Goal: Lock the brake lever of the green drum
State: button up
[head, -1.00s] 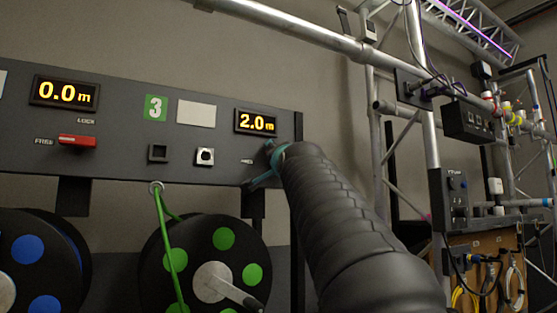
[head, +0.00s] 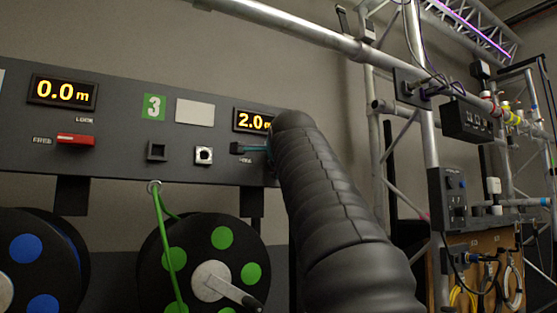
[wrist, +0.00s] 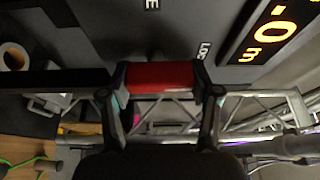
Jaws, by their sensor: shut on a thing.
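The green drum (head: 225,245) with green discs hangs under the panel at the lower middle of the head view. Its brake lever (wrist: 160,75) shows as a red block close up in the wrist view, with my fingers on its left and right sides. My gripper (wrist: 163,95) is shut on it. A LOCK label (wrist: 205,52) is at the lever's upper right there. In the head view my gripper (head: 252,148) is just below the 2.0 m display (head: 253,121), and my arm hides the lever. I cannot tell the lever's exact angle.
The dark panel (head: 120,125) carries a green 3 label (head: 154,107), a square button, a small switch and another red lever (head: 74,140) beside FREE. A blue-dotted drum (head: 40,262) is at left. Truss and cabling stand at right.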

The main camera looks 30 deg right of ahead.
jog(key=shift+m, duration=0.3)
dwell(0.4)
jog(key=o, duration=1.2)
jog(key=shift+c, duration=0.2)
jog(key=shift+s, duration=0.1)
jog(key=v, duration=1.1)
jog(key=shift+s, duration=0.35)
jog(key=shift+a+r, duration=0.1)
